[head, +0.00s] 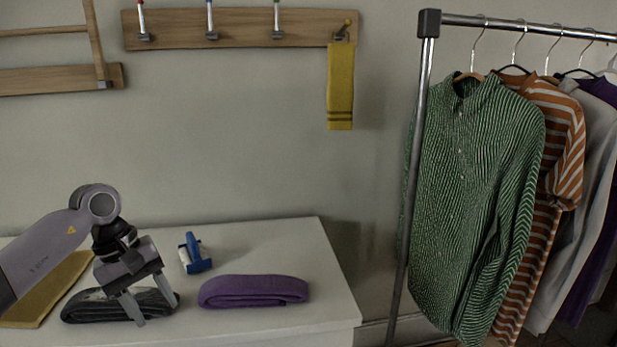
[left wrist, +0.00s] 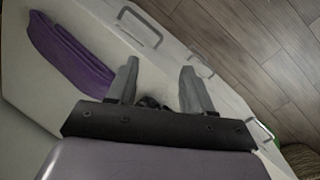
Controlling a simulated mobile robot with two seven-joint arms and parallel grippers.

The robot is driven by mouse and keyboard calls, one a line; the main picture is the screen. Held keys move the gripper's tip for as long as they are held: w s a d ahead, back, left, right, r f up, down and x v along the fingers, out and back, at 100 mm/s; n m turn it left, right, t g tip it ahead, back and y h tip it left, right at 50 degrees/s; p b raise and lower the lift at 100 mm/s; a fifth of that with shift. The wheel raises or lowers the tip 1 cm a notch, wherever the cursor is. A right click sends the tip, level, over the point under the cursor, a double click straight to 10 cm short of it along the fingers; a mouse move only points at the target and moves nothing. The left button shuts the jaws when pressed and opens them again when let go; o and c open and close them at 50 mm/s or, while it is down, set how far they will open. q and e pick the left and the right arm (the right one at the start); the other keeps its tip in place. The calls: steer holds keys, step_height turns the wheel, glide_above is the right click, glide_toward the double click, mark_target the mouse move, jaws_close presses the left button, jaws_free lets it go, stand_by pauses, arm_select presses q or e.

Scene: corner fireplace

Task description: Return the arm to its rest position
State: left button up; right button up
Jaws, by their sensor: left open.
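My left arm (head: 45,250) comes in from the left over the white cabinet top (head: 265,245). My left gripper (head: 154,312) points down with its two fingers apart, in front of or over a dark folded cloth (head: 95,307). I cannot tell whether the fingers touch that cloth. In the left wrist view the gripper (left wrist: 160,64) also shows its fingers spread, with no held object visible. A little dark material shows low between them. My right gripper is not in view.
A purple folded cloth (head: 255,291) and a blue-and-white object (head: 194,253) lie right of the gripper. A mustard cloth (head: 45,290) lies at the left. A clothes rack (head: 418,150) stands right. A peg rail (head: 240,28) holds a yellow towel (head: 340,85).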

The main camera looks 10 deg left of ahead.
arm_select(q)
steer(key=s+d+n+t+h+p, duration=0.15)
steer(key=d+n+t+h, duration=0.25)
steer(key=d+n+h, duration=0.6)
steer(key=s+d+n+t+h+p, duration=0.1)
steer(key=s+d+n+t+h, duration=0.3)
steer(key=d+n, duration=0.8)
steer(key=a+f+n+t+y, duration=0.3)
steer(key=f+n+t+y, duration=0.15)
steer(key=n, duration=0.75)
steer(key=a+f+n+t+y, duration=0.2)
steer(key=f+n+t+y, duration=0.25)
steer(key=n, duration=0.65)
steer(key=s+a+f+n+g+y+p, duration=0.1)
steer(key=s+a+f+n+g+y, duration=0.1)
steer(key=s+f+n, duration=0.5)
steer(key=s+a+f+n+g+y, duration=0.2)
steer(key=s+f+n+g+y, duration=0.2)
steer(key=s+f+n, duration=0.3)
steer(key=shift+a+n+g+p, duration=0.25)
steer(key=shift+n+g+p, duration=0.15)
steer(key=shift+n, duration=0.6)
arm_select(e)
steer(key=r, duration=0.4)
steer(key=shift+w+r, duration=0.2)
